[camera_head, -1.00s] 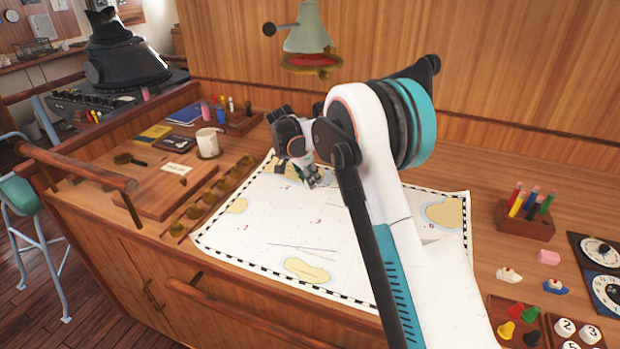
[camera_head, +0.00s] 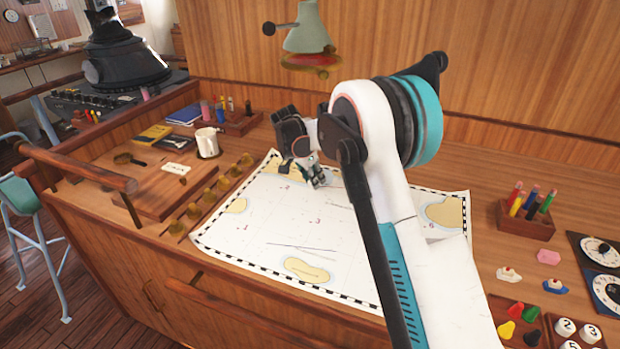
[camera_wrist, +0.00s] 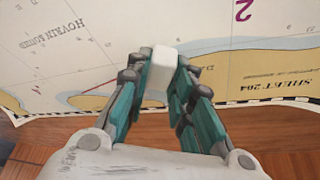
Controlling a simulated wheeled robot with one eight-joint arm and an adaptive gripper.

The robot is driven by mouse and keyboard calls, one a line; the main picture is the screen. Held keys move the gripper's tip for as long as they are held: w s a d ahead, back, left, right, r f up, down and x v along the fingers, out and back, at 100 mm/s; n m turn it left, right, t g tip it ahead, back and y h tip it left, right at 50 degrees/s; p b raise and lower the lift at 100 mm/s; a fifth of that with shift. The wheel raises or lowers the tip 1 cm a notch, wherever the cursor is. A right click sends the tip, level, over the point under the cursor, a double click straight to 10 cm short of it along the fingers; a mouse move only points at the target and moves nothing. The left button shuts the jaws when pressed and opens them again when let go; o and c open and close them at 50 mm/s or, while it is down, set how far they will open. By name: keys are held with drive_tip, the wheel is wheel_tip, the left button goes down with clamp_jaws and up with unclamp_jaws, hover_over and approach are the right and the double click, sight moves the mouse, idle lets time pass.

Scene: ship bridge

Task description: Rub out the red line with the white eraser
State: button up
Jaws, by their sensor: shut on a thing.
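My gripper (camera_wrist: 161,78) is shut on the white eraser (camera_wrist: 160,60), which sticks out between the fingertips over the chart (camera_wrist: 90,30). Whether the eraser touches the paper I cannot tell. In the head view, my gripper (camera_head: 316,183) is over the far part of the chart (camera_head: 270,215), near a tan island, and the eraser is hardly visible. A faint reddish stroke (camera_wrist: 97,90) seems to show left of the fingers in the wrist view. Thin dark lines (camera_head: 300,247) lie on the chart's near half. My arm hides the chart's right middle.
A pen block (camera_head: 524,218), a pink block (camera_head: 548,257) and small boat pieces stand to the right. A brass-knobbed strip (camera_head: 207,195), a mug (camera_head: 207,141) and a wooden board (camera_head: 160,190) are to the left. A lamp (camera_head: 306,35) hangs above the chart.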

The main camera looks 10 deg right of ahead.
drive_tip(key=shift+s+d, duration=0.2)
drive_tip(key=shift+d, duration=0.4)
drive_tip(key=shift+s+d, duration=0.2)
drive_tip(key=shift+d, duration=0.45)
drive_tip(key=shift+s+d, duration=0.2)
drive_tip(key=shift+d, duration=0.4)
drive_tip(key=shift+s+d, duration=0.25)
drive_tip(key=shift+d, duration=0.35)
drive_tip(key=shift+s+d, duration=0.2)
drive_tip(key=shift+d, duration=0.35)
drive_tip(key=shift+d, duration=0.1)
drive_tip(key=shift+s+d, duration=0.2)
drive_tip(key=shift+d, duration=0.4)
drive_tip(key=shift+s+d, duration=0.2)
drive_tip(key=shift+d, duration=0.35)
drive_tip(key=shift+d+b, duration=0.1)
drive_tip(key=shift+b, duration=0.2)
drive_tip(key=shift+s+d, duration=0.25)
drive_tip(key=shift+d, duration=0.3)
drive_tip(key=shift+s+d, duration=0.2)
drive_tip(key=shift+d, duration=0.3)
